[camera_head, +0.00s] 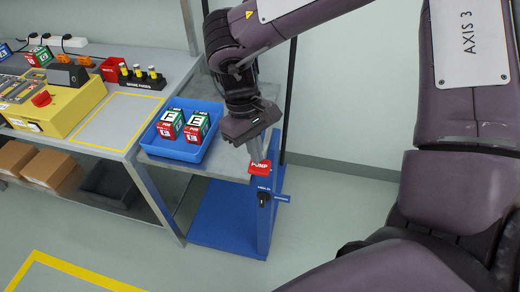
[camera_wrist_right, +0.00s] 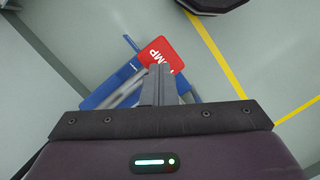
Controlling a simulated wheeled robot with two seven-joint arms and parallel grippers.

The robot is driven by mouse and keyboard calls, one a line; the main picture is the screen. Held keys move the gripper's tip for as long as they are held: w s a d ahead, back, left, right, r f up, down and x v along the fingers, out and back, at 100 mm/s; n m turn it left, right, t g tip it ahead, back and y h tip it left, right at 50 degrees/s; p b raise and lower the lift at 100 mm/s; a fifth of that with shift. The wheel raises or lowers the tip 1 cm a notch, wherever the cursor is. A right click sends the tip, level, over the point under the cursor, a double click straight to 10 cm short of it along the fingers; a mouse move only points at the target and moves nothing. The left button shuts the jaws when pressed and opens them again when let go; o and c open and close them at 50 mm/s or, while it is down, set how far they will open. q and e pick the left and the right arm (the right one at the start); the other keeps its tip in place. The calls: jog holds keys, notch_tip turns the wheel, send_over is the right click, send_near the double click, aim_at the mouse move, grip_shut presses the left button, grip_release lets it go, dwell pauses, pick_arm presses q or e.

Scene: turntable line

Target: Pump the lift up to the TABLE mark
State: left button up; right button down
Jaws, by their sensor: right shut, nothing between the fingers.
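A black knob (camera_head: 263,197) and a blue handle (camera_head: 283,199) are on the post below. The TABLE mark cannot be made out. My left gripper is not in view.
A blue tray (camera_head: 160,151) with two marked blocks (camera_head: 196,128) stands on the platform. The table at left holds a yellow machine (camera_head: 50,108) and a row of fuses (camera_head: 142,75). Cardboard boxes (camera_head: 50,166) are on its lower shelf. The floor right of the post is clear.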

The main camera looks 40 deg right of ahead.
jog(key=shift+w, duration=0.25)
jog(key=w, duration=0.2)
jog(key=shift+w+a+r, duration=0.15)
jog(key=shift+w+r, duration=0.25)
jog(key=p+v, duration=0.2)
jog(key=v, duration=0.5)
jog(key=shift+r, duration=0.4)
jog(key=shift+w, duration=0.1)
